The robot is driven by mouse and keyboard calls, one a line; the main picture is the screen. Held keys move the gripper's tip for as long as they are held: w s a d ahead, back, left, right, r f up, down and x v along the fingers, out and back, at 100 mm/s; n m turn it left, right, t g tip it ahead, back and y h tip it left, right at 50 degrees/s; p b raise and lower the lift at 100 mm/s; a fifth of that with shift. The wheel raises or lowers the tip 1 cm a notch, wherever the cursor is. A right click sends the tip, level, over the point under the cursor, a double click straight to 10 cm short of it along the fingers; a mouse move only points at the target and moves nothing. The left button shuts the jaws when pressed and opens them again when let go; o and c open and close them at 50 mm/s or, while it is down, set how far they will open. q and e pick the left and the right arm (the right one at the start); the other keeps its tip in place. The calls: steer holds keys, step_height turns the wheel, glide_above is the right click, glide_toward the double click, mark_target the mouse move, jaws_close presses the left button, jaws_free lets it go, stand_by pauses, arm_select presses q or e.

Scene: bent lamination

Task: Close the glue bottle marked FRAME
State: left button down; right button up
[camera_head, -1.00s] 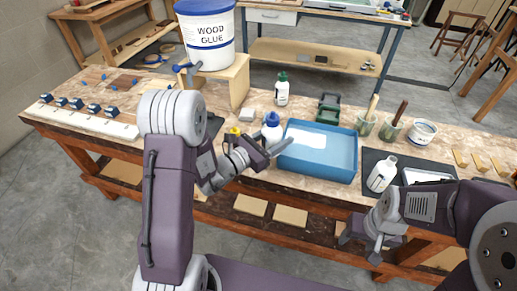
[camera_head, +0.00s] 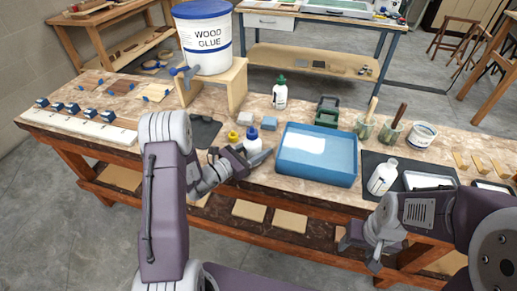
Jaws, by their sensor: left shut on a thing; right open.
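A white bottle with a blue cap (camera_head: 252,136) stands near the table's front, left of the blue tray. My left gripper (camera_head: 256,158) is shut at this bottle and seems to hold it; the fingers hide its lower part. A yellow-topped thing (camera_head: 233,137) is just left of it, partly hidden by my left gripper. A green-capped white bottle (camera_head: 280,94) stands behind the tray. A white bottle (camera_head: 382,178) with a pale top is on the dark mat at the right. I cannot read FRAME on any bottle. My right gripper (camera_head: 362,252) is open and empty, in front of the table.
The blue tray (camera_head: 293,172) lies mid-table. A large wood glue bucket (camera_head: 206,52) sits on a wooden stand (camera_head: 238,80). Jars with brushes (camera_head: 389,132) and a small tub (camera_head: 421,136) are behind the mat.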

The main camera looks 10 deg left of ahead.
arm_select(q)
steer(key=shift+f, duration=0.1)
steer(key=c, duration=0.6)
jaws_free()
steer(key=shift+o, duration=0.2)
steer(key=shift+r, duration=0.25)
steer(key=v, duration=1.2)
steer(key=shift+f, duration=0.15)
steer(key=shift+d, duration=0.1)
